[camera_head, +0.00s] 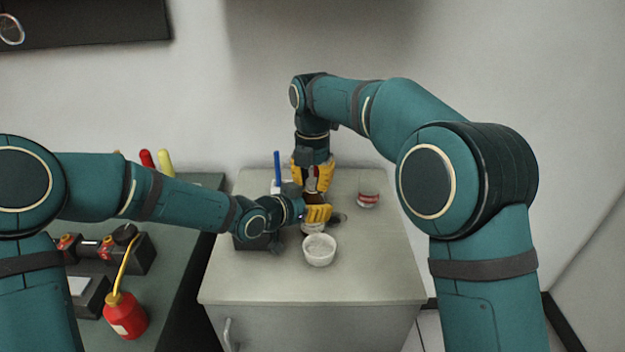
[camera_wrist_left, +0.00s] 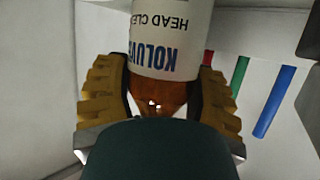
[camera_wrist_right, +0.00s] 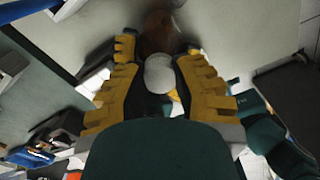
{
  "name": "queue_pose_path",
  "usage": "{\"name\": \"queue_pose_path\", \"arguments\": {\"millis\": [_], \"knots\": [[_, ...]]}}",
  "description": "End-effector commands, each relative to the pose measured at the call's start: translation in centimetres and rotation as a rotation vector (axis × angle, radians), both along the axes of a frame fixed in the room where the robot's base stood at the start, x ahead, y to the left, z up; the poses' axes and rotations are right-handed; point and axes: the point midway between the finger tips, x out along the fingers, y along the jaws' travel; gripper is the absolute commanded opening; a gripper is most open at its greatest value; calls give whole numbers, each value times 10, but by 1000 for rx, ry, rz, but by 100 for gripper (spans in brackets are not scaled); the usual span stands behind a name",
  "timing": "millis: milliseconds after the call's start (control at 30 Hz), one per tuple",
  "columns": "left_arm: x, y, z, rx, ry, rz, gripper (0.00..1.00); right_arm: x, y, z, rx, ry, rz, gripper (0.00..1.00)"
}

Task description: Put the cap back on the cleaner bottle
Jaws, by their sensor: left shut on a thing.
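The brown cleaner bottle with a white label (camera_wrist_left: 172,40) is between the fingers of my left gripper (camera_wrist_left: 158,95). That gripper is shut on it above the cabinet top. In the head view my left gripper (camera_head: 317,214) hides part of the bottle. My right gripper (camera_head: 312,174) points down just above it. In the right wrist view a pale round piece, likely the cap (camera_wrist_right: 158,73), is between the fingers of my right gripper (camera_wrist_right: 163,85). The brown bottle (camera_wrist_right: 155,32) shows just beyond it. Whether the fingers grip the cap or the cap touches the bottle cannot be told.
A white bowl (camera_head: 319,252) stands in front of the grippers on the cabinet top (camera_head: 375,275). A small red-and-white jar (camera_head: 367,200) is to the right. A dark box (camera_head: 252,241) is at the left, partly hidden. A red oil can (camera_head: 125,318) stands on the left bench.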

Motion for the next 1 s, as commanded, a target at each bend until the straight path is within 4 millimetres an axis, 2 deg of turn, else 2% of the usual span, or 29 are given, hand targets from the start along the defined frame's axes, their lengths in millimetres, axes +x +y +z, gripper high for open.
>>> {"name": "queue_pose_path", "arguments": {"millis": [167,267,700,833,1000], "knots": [[0,0,1,-1,-1,0,0,0,0,0,0,0,-14,0],[0,0,1,-1,-1,0,0,0,0,0,0,0,-93,0],[0,0,1,-1,-1,0,0,0,0,-1,-3,0,-870,0],[0,0,1,-1,-1,0,0,0,0,-1,-3,0,-1041,0],[0,0,1,-1,-1,0,0,0,0,-1,-3,1,-1136,0]]}}
